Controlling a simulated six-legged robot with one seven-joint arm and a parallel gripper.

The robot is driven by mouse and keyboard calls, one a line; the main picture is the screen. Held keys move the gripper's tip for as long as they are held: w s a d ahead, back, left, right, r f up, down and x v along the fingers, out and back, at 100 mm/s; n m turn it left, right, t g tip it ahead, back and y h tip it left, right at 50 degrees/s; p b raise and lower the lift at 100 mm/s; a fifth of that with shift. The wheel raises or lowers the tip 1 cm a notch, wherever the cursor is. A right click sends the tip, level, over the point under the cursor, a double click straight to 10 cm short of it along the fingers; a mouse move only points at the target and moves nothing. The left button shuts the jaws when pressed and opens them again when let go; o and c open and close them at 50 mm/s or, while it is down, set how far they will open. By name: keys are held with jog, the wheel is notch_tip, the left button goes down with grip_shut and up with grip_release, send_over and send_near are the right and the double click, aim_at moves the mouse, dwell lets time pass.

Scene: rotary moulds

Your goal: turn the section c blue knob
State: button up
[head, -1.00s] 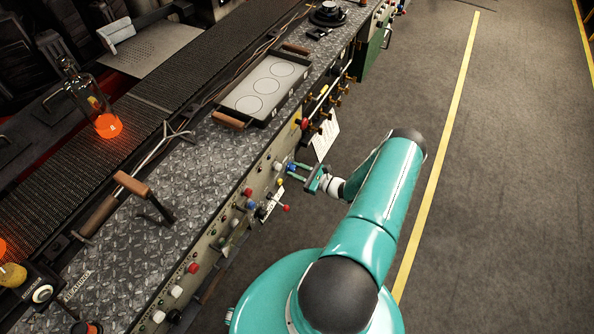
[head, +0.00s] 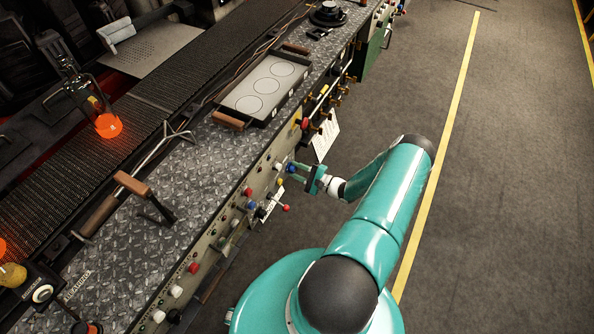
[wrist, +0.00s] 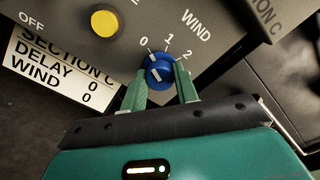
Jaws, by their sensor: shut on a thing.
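The blue knob (wrist: 158,72) sits on the grey panel under the label WIND, with the marks 0, 1 and 2 around its top. It also shows in the head view (head: 291,168) on the machine's side panel. My gripper (wrist: 161,75) has one green finger on each side of the knob and is shut on it. In the head view my gripper (head: 302,171) reaches the panel from the right. The knob has white marks, but I cannot tell for sure which number it points to.
A yellow button (wrist: 104,21) is up and left of the knob. A SECTION C label plate (wrist: 62,70) is at the left. Other coloured knobs line the panel, including a red one (head: 286,208) below my gripper. The floor (head: 500,180) at the right is clear.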

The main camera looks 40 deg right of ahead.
dwell(0.5)
jog(key=o, duration=1)
jog(key=v, duration=1.4)
